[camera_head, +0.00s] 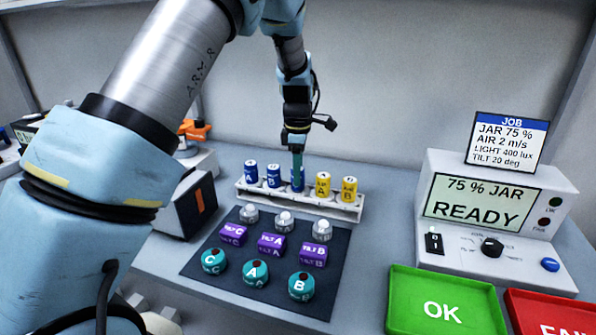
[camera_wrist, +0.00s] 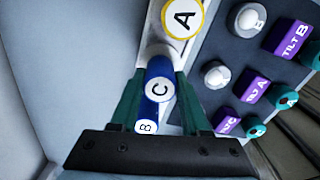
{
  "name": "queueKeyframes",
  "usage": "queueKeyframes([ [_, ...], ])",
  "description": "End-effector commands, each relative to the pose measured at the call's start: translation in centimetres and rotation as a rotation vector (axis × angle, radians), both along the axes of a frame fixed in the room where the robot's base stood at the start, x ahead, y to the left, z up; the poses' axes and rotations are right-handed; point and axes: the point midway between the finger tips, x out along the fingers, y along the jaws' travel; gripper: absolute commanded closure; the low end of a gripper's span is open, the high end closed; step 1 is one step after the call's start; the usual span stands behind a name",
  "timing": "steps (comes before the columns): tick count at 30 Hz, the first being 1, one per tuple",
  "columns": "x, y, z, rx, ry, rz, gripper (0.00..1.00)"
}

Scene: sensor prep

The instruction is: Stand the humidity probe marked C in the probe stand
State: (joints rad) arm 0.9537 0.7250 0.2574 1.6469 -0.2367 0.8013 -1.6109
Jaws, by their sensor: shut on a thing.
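A blue probe marked C (camera_wrist: 158,88) is between the fingers of my gripper (camera_wrist: 157,78) in the wrist view, its white lettered top facing the camera. In the head view my gripper (camera_head: 297,157) points straight down, shut on this blue probe (camera_head: 297,181), which is upright at the middle of a white rack (camera_head: 300,202). I cannot tell whether its foot is seated or slightly lifted. Two other blue probes (camera_head: 262,174) stand to its left; one marked B (camera_wrist: 146,127) shows in the wrist view.
Two yellow cylinders (camera_head: 335,187) stand right of the probe. A dark mat (camera_head: 205,258) in front carries several purple, teal and white-domed sensors. A console (camera_head: 480,215) reading "75 % JAR READY", a green OK tray (camera_head: 440,305) and a red tray (camera_head: 545,315) are at right.

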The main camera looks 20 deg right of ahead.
Motion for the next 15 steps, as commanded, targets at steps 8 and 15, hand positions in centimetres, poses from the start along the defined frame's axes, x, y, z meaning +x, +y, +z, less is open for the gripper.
queueKeyframes([
  [8,0.01,-0.01,0.0,-0.001,-0.001,0.0,1.0],
  [15,0.0,-0.01,-0.3,0.0,0.0,0.0,1.0],
])
